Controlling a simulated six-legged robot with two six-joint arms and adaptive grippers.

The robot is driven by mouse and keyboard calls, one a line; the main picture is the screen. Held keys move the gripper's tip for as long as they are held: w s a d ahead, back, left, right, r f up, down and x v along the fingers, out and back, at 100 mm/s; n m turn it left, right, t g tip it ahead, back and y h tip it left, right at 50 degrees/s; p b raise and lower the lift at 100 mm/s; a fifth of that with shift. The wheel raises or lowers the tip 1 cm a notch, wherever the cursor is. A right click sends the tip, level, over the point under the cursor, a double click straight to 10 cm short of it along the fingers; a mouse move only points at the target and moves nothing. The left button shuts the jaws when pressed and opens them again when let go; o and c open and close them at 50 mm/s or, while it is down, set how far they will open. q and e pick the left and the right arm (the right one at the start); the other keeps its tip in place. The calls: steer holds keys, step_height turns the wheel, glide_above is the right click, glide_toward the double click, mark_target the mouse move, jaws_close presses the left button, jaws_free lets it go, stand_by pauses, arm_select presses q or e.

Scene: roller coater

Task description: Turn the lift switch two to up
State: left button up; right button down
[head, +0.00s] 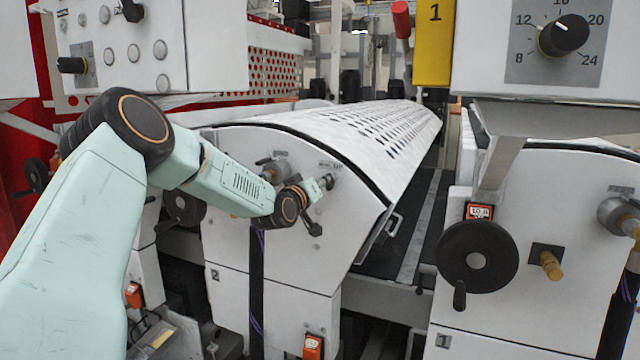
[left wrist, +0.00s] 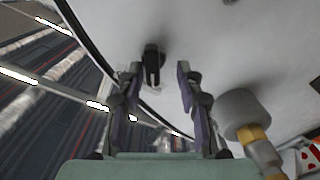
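The white end panel of roller unit two (head: 285,252), marked "2" low on its left, stands in the middle of the head view. My left gripper (head: 319,206) is at the upper right of this panel. In the left wrist view, a small black switch (left wrist: 152,64) stands out from the white panel. My left gripper (left wrist: 158,78) is open there, with its fingers apart on both sides of the switch's line. The switch is nearer the left finger, and neither finger clearly touches it. In the head view, the gripper and switch are hard to tell apart. My right gripper is not in view.
A grey cylinder with a brass fitting (left wrist: 245,120) is close to the right finger in the wrist view. The perforated roller cover (head: 370,125) runs back behind the panel. Unit one, with a black handwheel (head: 477,259), stands at right. A control box (head: 215,40) hangs above left.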

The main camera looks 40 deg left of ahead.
arm_select(q)
steer(key=shift+w+d+r, duration=0.2)
steer(key=shift+d, duration=0.4)
steer(key=c, duration=0.6)
steer(key=shift+s+a+f, duration=0.1)
steer(key=shift+a, duration=0.3)
jaws_close()
steer(key=shift+w+d+m+p, duration=0.15)
steer(key=shift+m+p, duration=0.85)
steer(key=shift+m, duration=0.95)
steer(key=shift+d+m+p, duration=0.2)
steer(key=shift+m+p, duration=0.8)
steer(key=shift+m, duration=1)
steer(key=shift+w+d+m+p, duration=0.15)
steer(key=shift+m+p, duration=0.85)
steer(key=shift+m, duration=0.95)
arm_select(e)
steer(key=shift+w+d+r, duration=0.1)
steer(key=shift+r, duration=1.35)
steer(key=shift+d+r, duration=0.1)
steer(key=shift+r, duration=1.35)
arm_select(q)
steer(key=shift+s, duration=0.1)
steer(key=o, duration=0.7)
jaws_free()
steer(key=shift+c, duration=0.2)
